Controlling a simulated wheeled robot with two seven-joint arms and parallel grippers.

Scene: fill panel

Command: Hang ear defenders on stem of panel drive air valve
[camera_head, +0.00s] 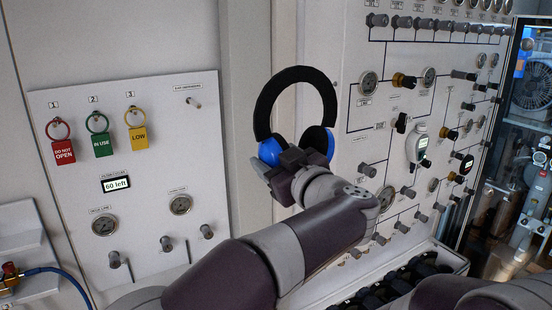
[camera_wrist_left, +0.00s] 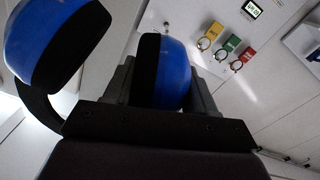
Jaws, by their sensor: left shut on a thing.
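The ear defenders (camera_head: 297,76) have a black headband and blue cups. They are upright in front of the panels, band at the top. My left gripper (camera_head: 291,160) is shut on one blue cup, which sits between its fingers in the left wrist view (camera_wrist_left: 160,72); the other cup (camera_wrist_left: 45,38) hangs free beside it. Many valve stems stick out of the right panel (camera_head: 345,122), and a few from the left panel (camera_head: 150,200). The labels are too small to show which is the panel drive air valve. My right gripper is out of view.
A grey handheld meter (camera_head: 416,143) is on the right panel.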

